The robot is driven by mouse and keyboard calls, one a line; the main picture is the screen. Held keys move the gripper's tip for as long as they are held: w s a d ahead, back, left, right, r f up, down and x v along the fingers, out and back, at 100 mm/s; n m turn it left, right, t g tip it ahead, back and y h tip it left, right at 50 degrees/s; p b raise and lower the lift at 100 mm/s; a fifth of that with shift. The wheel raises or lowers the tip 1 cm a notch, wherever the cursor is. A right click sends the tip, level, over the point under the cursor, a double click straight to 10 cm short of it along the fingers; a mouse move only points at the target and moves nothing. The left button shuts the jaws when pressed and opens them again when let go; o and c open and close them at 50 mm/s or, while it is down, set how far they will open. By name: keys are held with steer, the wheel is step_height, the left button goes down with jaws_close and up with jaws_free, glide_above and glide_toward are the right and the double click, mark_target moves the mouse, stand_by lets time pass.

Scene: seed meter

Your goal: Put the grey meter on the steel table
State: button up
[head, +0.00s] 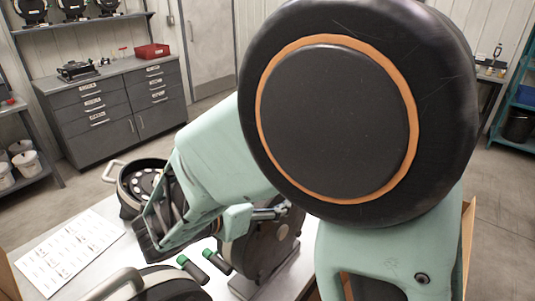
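My gripper (158,222) hangs over the near table, seen side-on, partly covered by its own links; whether its fingers are apart or holding something is unclear. Just beyond it, a dark round meter (129,199) with a pale handle and an open face showing a disc with white spots stands on the table. A dark grey meter housing (262,250) stands upright right of the gripper, partly hidden by my arm. Another dark round housing with a grey handle (122,283) is cut off at the bottom edge. I cannot tell which is the grey meter. The near table (108,212) has a pale top.
Two green-capped dark cylinders (203,264) lie between the housings. A printed white sheet (68,254) lies at left. Grey drawer cabinets (118,108) with a red bin (152,51) stand behind. Shelves line the left and right sides. Floor between is clear. My arm blocks the right middle.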

stand_by(0.4)
steer(key=o, duration=1.7)
steer(key=shift+f, duration=0.25)
steer(key=shift+c, duration=0.2)
steer(key=o, duration=0.5)
steer(key=shift+s, duration=0.1)
steer(key=shift+c, duration=0.2)
steer(key=b+v, duration=0.1)
steer(key=v, duration=1.1)
steer(key=shift+r, duration=0.2)
